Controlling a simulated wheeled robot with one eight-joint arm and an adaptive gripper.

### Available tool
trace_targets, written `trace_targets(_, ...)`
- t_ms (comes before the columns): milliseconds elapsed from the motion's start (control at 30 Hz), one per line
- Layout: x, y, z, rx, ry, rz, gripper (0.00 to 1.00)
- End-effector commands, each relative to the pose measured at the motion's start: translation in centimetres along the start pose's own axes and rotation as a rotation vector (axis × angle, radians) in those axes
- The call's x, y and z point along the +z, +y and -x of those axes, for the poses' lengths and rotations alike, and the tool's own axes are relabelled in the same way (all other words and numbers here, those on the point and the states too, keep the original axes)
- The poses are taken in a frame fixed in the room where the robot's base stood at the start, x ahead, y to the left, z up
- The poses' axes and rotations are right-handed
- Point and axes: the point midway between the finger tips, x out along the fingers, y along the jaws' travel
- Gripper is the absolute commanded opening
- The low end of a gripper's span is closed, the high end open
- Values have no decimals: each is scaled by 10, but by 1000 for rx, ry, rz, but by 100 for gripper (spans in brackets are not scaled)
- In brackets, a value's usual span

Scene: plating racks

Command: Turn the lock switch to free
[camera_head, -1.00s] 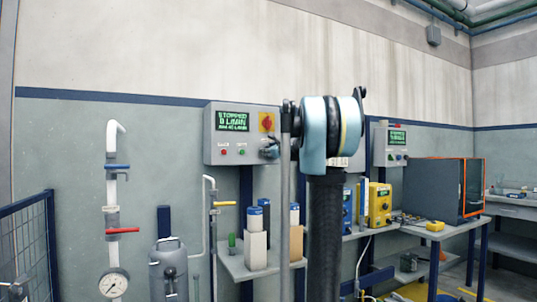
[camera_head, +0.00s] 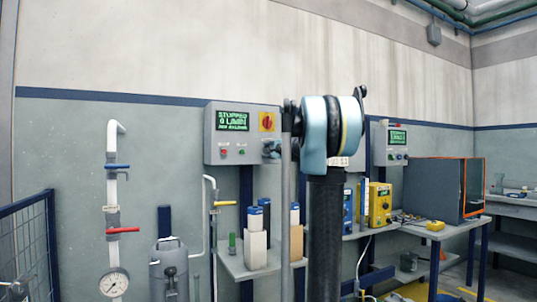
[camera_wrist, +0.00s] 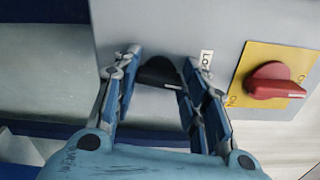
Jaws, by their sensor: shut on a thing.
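The lock switch (camera_wrist: 158,74) is a black rotary knob with a pale pointer line, on a grey control box. A partly covered label beginning "Lo" is beside it in the wrist view. My gripper (camera_wrist: 162,68) has its blue fingers on either side of the knob and is shut on it. The pointer line points right in this view.
A red rotary switch on a yellow plate (camera_wrist: 239,92) is close to the right finger in the wrist view. The box has a green display reading "STOPPED" (camera_head: 232,121) and small buttons. A shelf with bottles (camera_head: 233,264) is below. Pipes with valves stand left.

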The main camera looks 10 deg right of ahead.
Motion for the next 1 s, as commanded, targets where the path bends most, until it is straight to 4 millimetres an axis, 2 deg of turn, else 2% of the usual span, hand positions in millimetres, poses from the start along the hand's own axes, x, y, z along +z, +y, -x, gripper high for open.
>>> trace_targets(333,3,4,1,2,-6,147,16)
trace_targets(900,3,5,1,3,-7,175,17)
trace_targets(933,3,5,1,3,-7,175,47)
trace_targets(1000,3,5,1,2,-6,174,60)
